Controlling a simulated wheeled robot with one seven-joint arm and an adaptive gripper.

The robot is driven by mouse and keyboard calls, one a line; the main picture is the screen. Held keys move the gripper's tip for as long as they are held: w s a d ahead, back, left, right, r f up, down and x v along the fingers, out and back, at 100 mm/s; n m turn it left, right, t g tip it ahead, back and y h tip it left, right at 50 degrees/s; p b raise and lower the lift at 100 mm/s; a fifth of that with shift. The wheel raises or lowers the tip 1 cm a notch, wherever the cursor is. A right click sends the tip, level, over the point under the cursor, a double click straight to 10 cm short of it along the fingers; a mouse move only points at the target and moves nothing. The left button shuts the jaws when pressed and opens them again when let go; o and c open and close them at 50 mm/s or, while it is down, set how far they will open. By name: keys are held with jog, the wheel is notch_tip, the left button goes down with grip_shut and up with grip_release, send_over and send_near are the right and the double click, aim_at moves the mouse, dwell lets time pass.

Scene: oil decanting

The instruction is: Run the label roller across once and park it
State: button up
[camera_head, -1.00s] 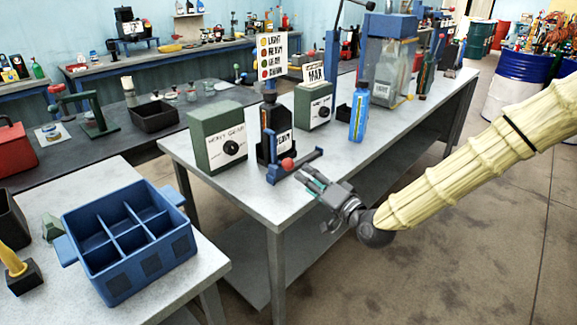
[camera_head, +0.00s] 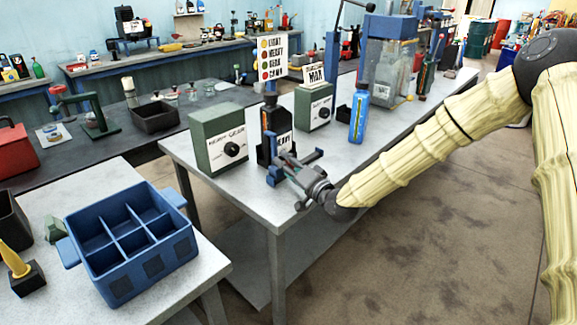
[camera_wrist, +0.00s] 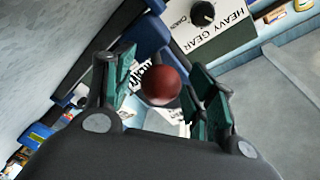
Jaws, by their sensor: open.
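The label roller (camera_head: 276,172), a blue frame with a red ball knob, stands near the front edge of the grey bench. A dark bottle (camera_head: 267,152) with a white label stands directly behind it. My gripper (camera_head: 286,167) is at the roller and hides much of its front, including the knob, in the head view. In the wrist view the red knob (camera_wrist: 160,85) sits between the green-padded fingers of my gripper (camera_wrist: 161,78), with gaps on both sides. The fingers are open. Part of the blue frame (camera_wrist: 146,34) shows beyond them.
A green dial box (camera_head: 219,141) marked HEAVY GEAR stands left of the bottle. A second green box (camera_head: 314,107) and a blue bottle (camera_head: 359,118) stand to the right. A blue divided crate (camera_head: 150,262) is on the nearer table. The bench front (camera_head: 230,185) is bare.

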grip_shut()
jog(key=w+d+b, duration=0.1)
jog(key=w+d, duration=0.4)
jog(key=d, duration=0.1)
jog(key=w+d+b, duration=0.2)
jog(key=w+d, duration=0.4)
jog(key=shift+d, duration=0.1)
jog(key=shift+w+d, duration=0.45)
jog(key=shift+r, duration=0.1)
jog(key=shift+w+d, duration=0.1)
jog(key=shift+c, duration=2)
grip_release()
jog(key=o, duration=0.4)
jog(key=shift+w+d, duration=0.1)
jog(key=shift+d, duration=0.05)
